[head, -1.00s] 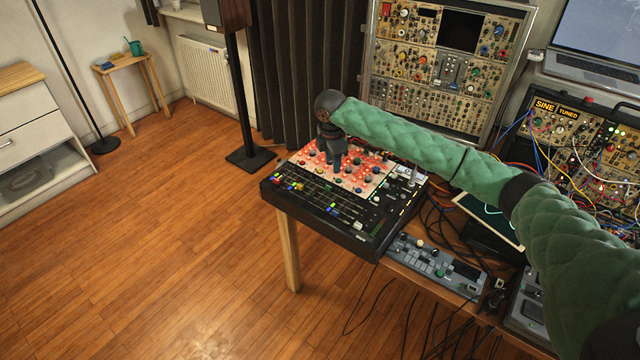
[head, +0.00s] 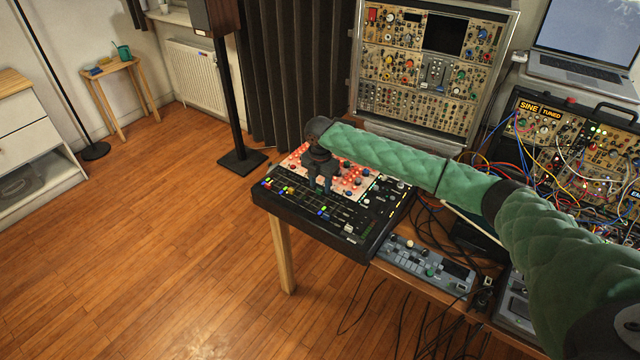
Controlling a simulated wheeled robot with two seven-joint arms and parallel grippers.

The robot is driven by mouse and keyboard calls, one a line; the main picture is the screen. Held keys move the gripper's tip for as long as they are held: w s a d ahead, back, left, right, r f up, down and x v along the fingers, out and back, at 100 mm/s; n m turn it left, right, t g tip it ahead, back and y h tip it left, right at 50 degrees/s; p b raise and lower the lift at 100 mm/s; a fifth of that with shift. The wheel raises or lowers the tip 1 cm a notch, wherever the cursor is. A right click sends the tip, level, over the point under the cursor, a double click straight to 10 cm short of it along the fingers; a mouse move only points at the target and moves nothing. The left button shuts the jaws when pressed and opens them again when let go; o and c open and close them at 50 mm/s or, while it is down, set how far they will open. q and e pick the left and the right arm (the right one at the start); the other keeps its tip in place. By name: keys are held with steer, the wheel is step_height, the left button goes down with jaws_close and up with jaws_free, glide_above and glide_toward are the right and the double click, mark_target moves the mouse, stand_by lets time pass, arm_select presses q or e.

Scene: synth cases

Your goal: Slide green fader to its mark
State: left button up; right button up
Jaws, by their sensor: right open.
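A black mixing console (head: 368,250) with a red-lit knob section sits on the wooden table's left end. Small coloured fader caps line its front part. A greenish cap (head: 321,211) shows among them, too small to be sure of its colour, and I cannot make out its mark. My right gripper (head: 319,187), at the end of the green padded arm, points down over the console where the knobs meet the faders. Its two dark fingers are apart, with nothing visible between them. I cannot tell whether the fingertips touch the panel. My left gripper is out of view.
A grey control unit (head: 425,264) with knobs lies right of the console. A modular synth rack (head: 425,75) stands behind, with a patched synth case (head: 570,140) and a laptop (head: 590,40) at right. Loose cables hang at the table's front. The floor at left is clear.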

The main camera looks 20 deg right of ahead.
mark_target(305, 209)
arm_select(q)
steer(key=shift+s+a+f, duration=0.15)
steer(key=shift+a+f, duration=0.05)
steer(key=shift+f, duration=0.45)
arm_select(e)
steer(key=shift+f, duration=0.8)
